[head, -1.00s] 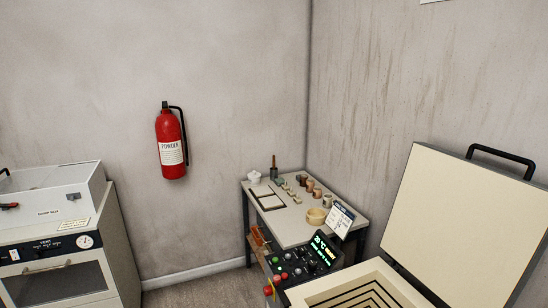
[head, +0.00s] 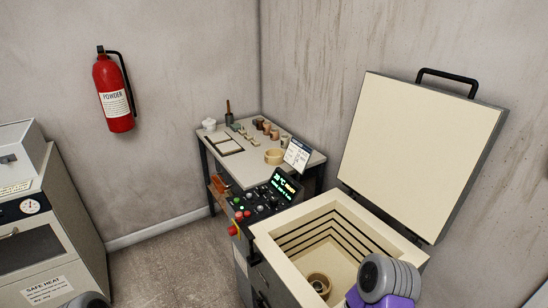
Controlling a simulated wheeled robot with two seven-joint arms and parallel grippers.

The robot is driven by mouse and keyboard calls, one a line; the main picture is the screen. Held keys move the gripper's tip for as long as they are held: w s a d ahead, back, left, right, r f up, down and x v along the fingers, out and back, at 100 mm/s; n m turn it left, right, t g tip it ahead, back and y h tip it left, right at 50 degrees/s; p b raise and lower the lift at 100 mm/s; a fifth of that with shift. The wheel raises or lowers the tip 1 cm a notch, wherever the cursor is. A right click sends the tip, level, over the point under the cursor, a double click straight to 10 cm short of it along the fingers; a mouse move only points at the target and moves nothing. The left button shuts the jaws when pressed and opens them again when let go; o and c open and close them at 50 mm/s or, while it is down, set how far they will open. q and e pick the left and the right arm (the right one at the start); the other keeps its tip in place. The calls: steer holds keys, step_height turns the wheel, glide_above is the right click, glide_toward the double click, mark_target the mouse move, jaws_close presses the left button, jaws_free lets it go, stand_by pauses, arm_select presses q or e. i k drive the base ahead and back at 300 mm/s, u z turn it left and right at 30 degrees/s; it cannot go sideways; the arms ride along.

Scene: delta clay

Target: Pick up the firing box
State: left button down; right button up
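The kiln (head: 268,246) stands open at the lower right, its thick lid (head: 420,150) tipped back. Inside, a round tan-brown vessel (head: 318,283) sits low in the chamber near the front wall; it may be the firing box, but no label shows. One of my arm parts, purple and grey, covers the chamber's front right corner. A grey part of my other arm shows at the bottom left edge. Neither gripper's fingers are in view.
A small table (head: 304,163) behind the kiln holds a round tan dish (head: 274,157), a sign card (head: 297,154) and small samples. The control panel (head: 265,198) is at the kiln's left. A cabinet (head: 40,235) stands far left; floor (head: 175,265) between is clear.

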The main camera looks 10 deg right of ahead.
mark_target(273, 156)
steer(key=u, duration=0.5)
steer(key=k, duration=0.7)
steer(key=u, duration=0.7)
steer(key=k, duration=0.4)
steer(key=u, duration=0.6)
steer(key=i, duration=2.25)
steer(key=z, duration=0.95)
steer(key=i, duration=1.5)
steer(key=z, duration=2)
steer(key=i, duration=0.65)
steer(key=z, duration=0.5)
